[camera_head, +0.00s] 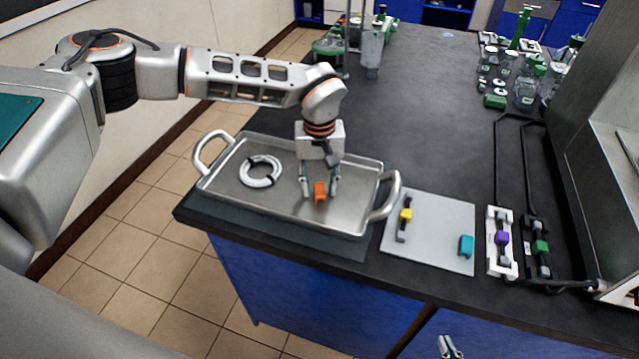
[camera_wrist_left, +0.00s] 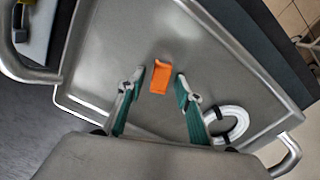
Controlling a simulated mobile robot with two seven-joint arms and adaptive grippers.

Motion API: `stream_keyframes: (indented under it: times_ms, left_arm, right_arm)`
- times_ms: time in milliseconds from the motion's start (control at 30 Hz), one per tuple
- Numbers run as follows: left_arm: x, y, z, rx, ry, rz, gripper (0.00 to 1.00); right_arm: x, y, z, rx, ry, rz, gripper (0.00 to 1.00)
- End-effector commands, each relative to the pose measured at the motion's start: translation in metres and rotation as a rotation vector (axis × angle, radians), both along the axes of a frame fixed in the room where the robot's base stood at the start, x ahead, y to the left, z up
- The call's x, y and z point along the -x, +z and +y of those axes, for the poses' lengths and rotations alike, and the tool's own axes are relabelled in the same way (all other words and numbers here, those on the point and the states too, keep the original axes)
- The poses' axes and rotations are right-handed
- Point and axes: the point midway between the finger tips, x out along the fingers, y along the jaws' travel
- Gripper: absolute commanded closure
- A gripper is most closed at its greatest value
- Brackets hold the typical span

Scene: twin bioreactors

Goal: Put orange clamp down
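The orange clamp (camera_head: 320,191) is in the metal tray (camera_head: 222,187), right of the coiled white tubing. It also shows in the left wrist view (camera_wrist_left: 160,76). My left gripper (camera_head: 320,188) points down into the tray. In the left wrist view its fingers (camera_wrist_left: 160,80) stand on either side of the clamp with a gap on each side, so it is open. The clamp appears to rest on the tray floor. My right gripper (camera_head: 448,347) shows only as fingertips at the bottom edge of the head view, away from the tray.
White coiled tubing (camera_head: 260,171) lies in the tray. Right of the tray, a pale mat (camera_head: 436,232) holds a yellow clamp (camera_head: 406,215) and a cyan one (camera_head: 466,245). Purple (camera_head: 502,238) and green (camera_head: 540,247) clamps sit further right. Glassware stands at the back; the middle counter is clear.

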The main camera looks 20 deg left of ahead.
Motion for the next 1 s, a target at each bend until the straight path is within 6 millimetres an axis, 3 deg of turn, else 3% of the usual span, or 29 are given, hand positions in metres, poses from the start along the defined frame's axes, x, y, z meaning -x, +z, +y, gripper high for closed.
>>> stream_keyframes:
  times_ms: [267,433,800,1000]
  left_arm:
    - [0.0,0.001,0.0,0.0,0.0,0.0,0.66]
    - [-0.001,0.013,0.0,0.001,0.0,-0.003,0.66]
    - [-0.001,0.084,0.0,0.0,-0.001,-0.003,0.66]
    - [-0.001,0.113,0.0,0.0,-0.001,-0.002,0.66]
  right_arm:
    - [-0.001,0.003,0.0,-0.001,0.0,-0.004,1.0]
    - [-0.002,0.004,0.0,-0.002,0.0,-0.007,1.0]
    - [-0.001,-0.004,0.0,-0.002,-0.001,-0.004,1.0]
    - [0.0,-0.007,0.0,-0.001,-0.001,0.0,1.0]
